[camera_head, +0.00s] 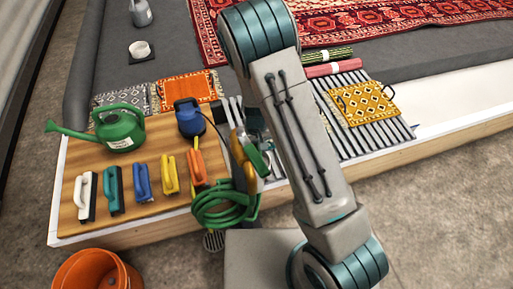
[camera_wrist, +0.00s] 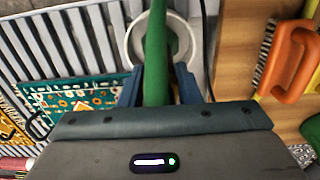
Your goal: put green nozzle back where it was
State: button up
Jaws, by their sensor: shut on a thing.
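The green nozzle (camera_wrist: 155,50) shows in the wrist view as a green upright shape between the two blue fingers of my gripper (camera_wrist: 158,84). My gripper is shut on it. A pale round ring (camera_wrist: 126,42) lies behind the nozzle, over the slatted grate; I cannot tell whether the nozzle touches it. In the head view a green part, likely the nozzle (camera_head: 256,158), shows just left of my arm, beside a yellow-orange part. My arm hides much of this spot, including the fingertips.
A wooden board (camera_head: 130,211) at left holds a green watering can (camera_head: 120,128), several brushes and a blue container (camera_head: 189,117). A coiled green hose (camera_head: 222,204) hangs at its front edge. The slatted grate (camera_head: 372,131) carries a yellow rug sample (camera_head: 362,103). An orange bucket (camera_head: 92,274) stands in front.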

jog(key=shift+f, duration=0.2)
jog(key=o, duration=1)
